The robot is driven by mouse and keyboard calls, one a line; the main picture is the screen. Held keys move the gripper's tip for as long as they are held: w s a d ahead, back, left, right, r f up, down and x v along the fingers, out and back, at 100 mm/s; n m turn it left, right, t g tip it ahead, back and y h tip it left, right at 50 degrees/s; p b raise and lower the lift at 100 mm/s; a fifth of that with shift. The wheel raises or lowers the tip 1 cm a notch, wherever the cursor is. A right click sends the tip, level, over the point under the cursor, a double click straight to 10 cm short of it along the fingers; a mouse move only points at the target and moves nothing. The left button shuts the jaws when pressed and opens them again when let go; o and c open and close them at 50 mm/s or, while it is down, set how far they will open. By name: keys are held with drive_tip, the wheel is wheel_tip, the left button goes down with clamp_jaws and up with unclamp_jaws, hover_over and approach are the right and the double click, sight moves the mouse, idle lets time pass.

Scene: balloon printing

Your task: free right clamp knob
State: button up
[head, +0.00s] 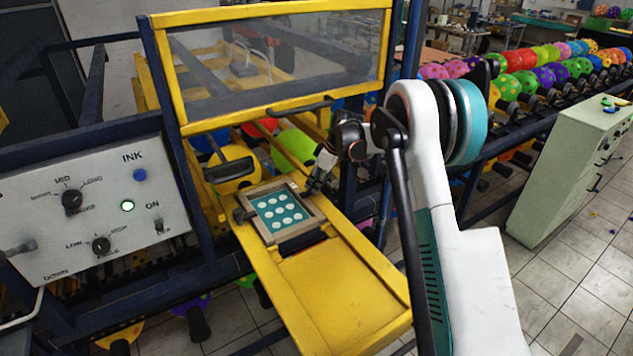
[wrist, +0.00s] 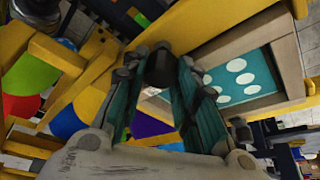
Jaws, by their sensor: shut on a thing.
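The wooden print frame (head: 311,208), with a teal screen (head: 281,212) of white dots, sits on the yellow machine bed. My gripper (head: 314,184) is at the frame's right edge. In the wrist view my gripper (wrist: 162,82) is shut on the black right clamp knob (wrist: 162,66), with its teal fingers on either side. The wrist view also shows the frame (wrist: 287,62) and dotted screen (wrist: 238,75) right of the fingers. In the head view the right knob is hidden by my gripper. A dark left clamp (head: 243,215) shows at the frame's left edge.
A yellow guard with a clear panel (head: 280,65) stands above and behind the frame. A control box (head: 100,215) with knobs and a green light is at left. The yellow bed's front part (head: 335,290) is bare. Balloons line the rack at the back right.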

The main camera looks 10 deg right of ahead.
drive_tip(key=shift+f+m+b, duration=0.1)
drive_tip(key=shift+m+b, duration=0.2)
drive_tip(key=shift+m, duration=0.1)
drive_tip(key=m+t+h+b, duration=0.1)
drive_tip(key=m+b, duration=0.1)
drive_tip(key=shift+s+a+m, duration=0.1)
drive_tip(key=shift+m, duration=0.3)
drive_tip(key=m+h+b, duration=0.1)
drive_tip(key=m, duration=0.1)
drive_tip(key=m+h+b, duration=0.1)
drive_tip(key=m, duration=0.2)
drive_tip(key=shift+a+t+b, duration=0.1)
drive_tip(key=shift+t+b, duration=0.25)
drive_tip(key=shift+t, duration=0.05)
drive_tip(key=m+h, duration=0.1)
drive_tip(key=m, duration=0.1)
drive_tip(key=m+b, duration=0.1)
drive_tip(key=m, duration=0.2)
drive_tip(key=shift+a+h, duration=0.15)
drive_tip(key=shift+h, duration=0.25)
drive_tip(key=shift+m+g+h+b, duration=0.6)
drive_tip(key=shift+m+h, duration=0.2)
drive_tip(key=shift+m, duration=1.4)
drive_tip(key=o, duration=1.1)
drive_tip(key=shift+c, duration=0.2)
